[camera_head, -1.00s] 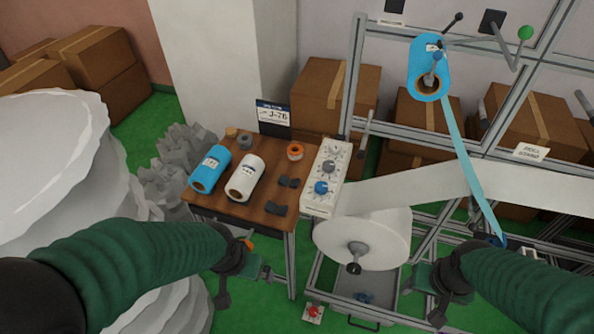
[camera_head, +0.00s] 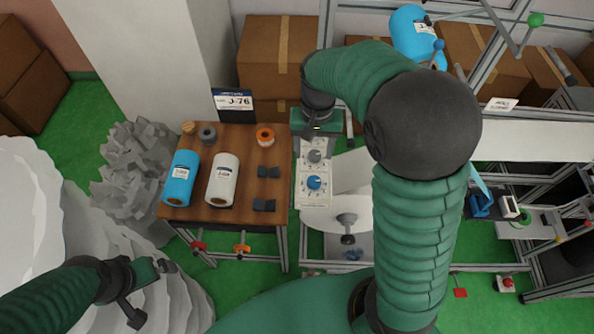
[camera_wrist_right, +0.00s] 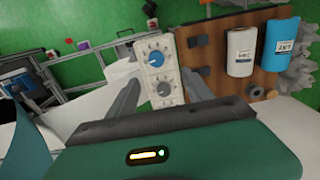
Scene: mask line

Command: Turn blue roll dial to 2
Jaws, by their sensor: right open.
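The blue dial (camera_head: 314,183) sits low on a white upright-looking panel (camera_head: 302,199) beside the wooden table, with a grey dial (camera_head: 315,157) above it. In the right wrist view, the blue dial (camera_wrist_right: 156,59) shows beyond my fingers, its pointer setting too small to read. My right gripper (camera_head: 313,143) is over the panel's upper part, partly hiding it. In the wrist view its fingers (camera_wrist_right: 155,75) are spread and empty, one to each side of the panel. My left gripper (camera_head: 160,268) is at the lower left, away from the panel; its jaw state is unclear.
The wooden table (camera_head: 240,140) holds a blue roll (camera_head: 180,180), a white roll (camera_head: 222,182), an orange-centred ring (camera_head: 265,136) and dark blocks. A blue roll (camera_head: 412,30) hangs on the frame above.

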